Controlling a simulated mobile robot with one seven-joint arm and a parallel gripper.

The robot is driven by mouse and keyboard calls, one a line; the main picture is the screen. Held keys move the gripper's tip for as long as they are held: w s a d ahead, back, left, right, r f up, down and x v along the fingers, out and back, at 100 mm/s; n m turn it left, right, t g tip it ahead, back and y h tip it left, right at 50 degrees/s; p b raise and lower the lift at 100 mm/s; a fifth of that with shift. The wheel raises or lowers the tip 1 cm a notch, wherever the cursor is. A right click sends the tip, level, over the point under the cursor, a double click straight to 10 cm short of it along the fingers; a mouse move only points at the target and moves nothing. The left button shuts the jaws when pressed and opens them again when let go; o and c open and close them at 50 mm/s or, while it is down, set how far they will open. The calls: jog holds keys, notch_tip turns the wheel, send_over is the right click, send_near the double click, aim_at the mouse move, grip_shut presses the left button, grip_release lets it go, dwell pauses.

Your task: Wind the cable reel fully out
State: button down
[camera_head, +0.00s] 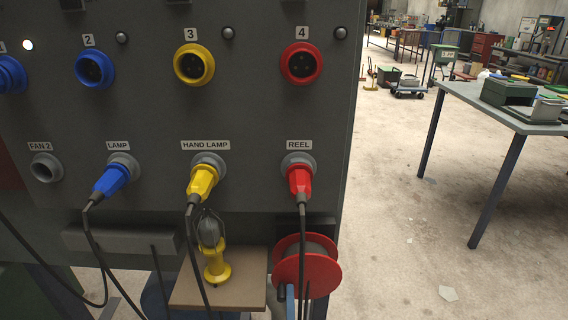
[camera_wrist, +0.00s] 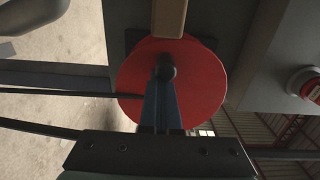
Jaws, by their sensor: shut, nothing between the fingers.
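The cable reel (camera_head: 322,272) has red flanges and is mounted low on the dark panel, under the socket labelled REEL. A red plug (camera_head: 299,182) sits in that socket, and its black cable hangs down in front of the reel. In the wrist view the reel's red disc (camera_wrist: 205,85) fills the middle. My gripper (camera_wrist: 164,82) is shut, its blue fingers pointing at the disc. A dark round knob (camera_wrist: 166,67) shows right at the fingertips; whether they touch it I cannot tell. The amount of cable on the reel is largely hidden.
A yellow hand lamp (camera_head: 216,268) stands on a small wooden shelf (camera_head: 186,292) just left of the reel. Blue and yellow plugs with hanging cables are further left. A workbench (camera_head: 458,97) stands at the right, with open floor between it and the panel.

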aim_at(302, 259)
jog(key=shift+a+r+p, duration=0.25)
jog(key=shift+r+p, duration=0.15)
jog(key=shift+r, duration=0.55)
notch_tip(302, 259, up, 3)
jog(key=shift+f+p, duration=0.2)
jog(key=shift+p, duration=0.95)
jog(key=shift+d+r+p, duration=0.25)
jog(key=shift+r+p, duration=0.35)
jog(key=shift+d+r+p, duration=0.25)
jog(key=shift+r+p, duration=0.3)
jog(key=shift+r, duration=0.05)
jog(key=shift+w+d+r+p, duration=0.1)
jog(key=shift+d+r+p, duration=0.6)
jog(key=shift+r+p, duration=0.25)
jog(key=shift+d+p, duration=0.3)
jog(key=shift+d, duration=0.1)
jog(key=shift+d+r+p, duration=0.8)
jog(key=shift+d+p, duration=0.3)
jog(key=d+r+p, duration=0.1)
jog(key=d, duration=0.1)
jog(key=d+r+p, duration=0.1)
jog(key=p, duration=0.1)
jog(key=shift+d+r+p, duration=0.3)
jog(key=shift+d+r, duration=0.05)
jog(key=shift+d, duration=0.05)
